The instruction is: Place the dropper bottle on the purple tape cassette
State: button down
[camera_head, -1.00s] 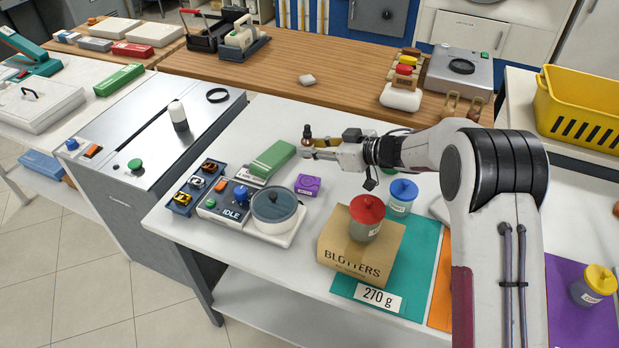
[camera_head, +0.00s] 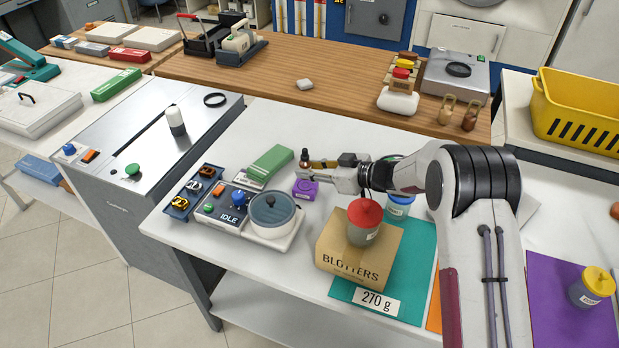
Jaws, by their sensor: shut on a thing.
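The dropper bottle (camera_head: 304,156) is small and brown with a dark top. It stands upright at the tip of my gripper (camera_head: 308,166), which is shut on it. The purple tape cassette (camera_head: 305,190) lies on the white table, directly below the bottle in the picture. The gripper fingers hide the bottle's lower part and the cassette's back edge. I cannot tell whether the bottle touches the cassette.
A green box (camera_head: 270,164) lies behind the cassette to the left. A scale-like device (camera_head: 268,212) marked IDLE stands left of it. A blotters box (camera_head: 350,258) bearing a red-lidded jar (camera_head: 363,222) is in front, near a blue-lidded jar (camera_head: 398,207).

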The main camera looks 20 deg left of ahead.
jog(key=shift+f, duration=1.6)
jog(key=shift+f, duration=0.15)
jog(key=c, duration=1.8)
grip_release()
jog(key=shift+r, duration=0.2)
jog(key=shift+v, duration=6)
